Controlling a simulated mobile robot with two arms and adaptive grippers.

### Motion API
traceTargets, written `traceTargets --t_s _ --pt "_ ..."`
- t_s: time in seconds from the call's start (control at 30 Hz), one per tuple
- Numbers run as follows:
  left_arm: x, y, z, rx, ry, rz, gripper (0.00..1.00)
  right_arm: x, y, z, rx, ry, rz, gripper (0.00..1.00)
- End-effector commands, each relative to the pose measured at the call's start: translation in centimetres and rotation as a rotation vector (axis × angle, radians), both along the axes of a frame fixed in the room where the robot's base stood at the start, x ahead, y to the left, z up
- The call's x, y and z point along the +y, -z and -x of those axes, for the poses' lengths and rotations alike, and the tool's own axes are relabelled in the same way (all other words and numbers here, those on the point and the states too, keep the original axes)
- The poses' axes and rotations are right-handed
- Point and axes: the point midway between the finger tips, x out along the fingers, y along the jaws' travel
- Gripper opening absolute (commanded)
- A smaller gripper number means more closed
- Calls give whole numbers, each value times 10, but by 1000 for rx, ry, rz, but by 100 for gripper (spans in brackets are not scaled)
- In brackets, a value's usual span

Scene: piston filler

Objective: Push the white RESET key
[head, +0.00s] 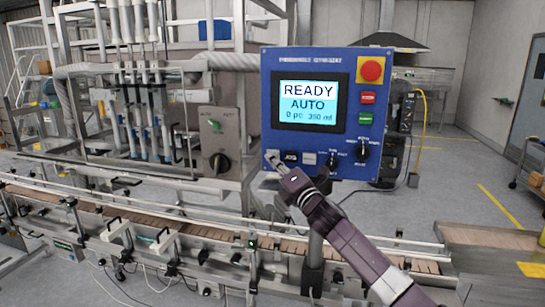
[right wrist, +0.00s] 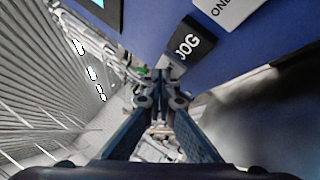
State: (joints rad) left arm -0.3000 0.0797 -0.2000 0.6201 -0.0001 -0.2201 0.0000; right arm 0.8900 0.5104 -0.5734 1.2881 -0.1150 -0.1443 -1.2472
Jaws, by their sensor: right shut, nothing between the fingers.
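The blue control panel (head: 262,110) stands upright, with a row of keys along its lower edge. At the left end of the row, a pale key (head: 273,154) shows only in part behind my right gripper (head: 273,161); its label cannot be read. My right gripper is shut and empty, its tips at this key; whether they touch it cannot be told. In the right wrist view, the shut fingertips (right wrist: 161,84) are beside the black JOG key (right wrist: 190,42) and hide what is behind them. My left gripper is not in view.
The screen (head: 308,103) reads READY AUTO. The JOG key (head: 290,157), a white key (head: 309,158) and two black knobs lie to the right. A red mushroom button (head: 371,71), a red key (head: 367,98) and a green key (head: 365,118) are above. A conveyor (head: 190,228) runs below.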

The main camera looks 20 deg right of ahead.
Motion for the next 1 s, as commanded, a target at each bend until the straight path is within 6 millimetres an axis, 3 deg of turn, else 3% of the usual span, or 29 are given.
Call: traceTargets --t_s 1.0 --pt "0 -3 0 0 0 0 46 11 1 19 1 0 0 0"
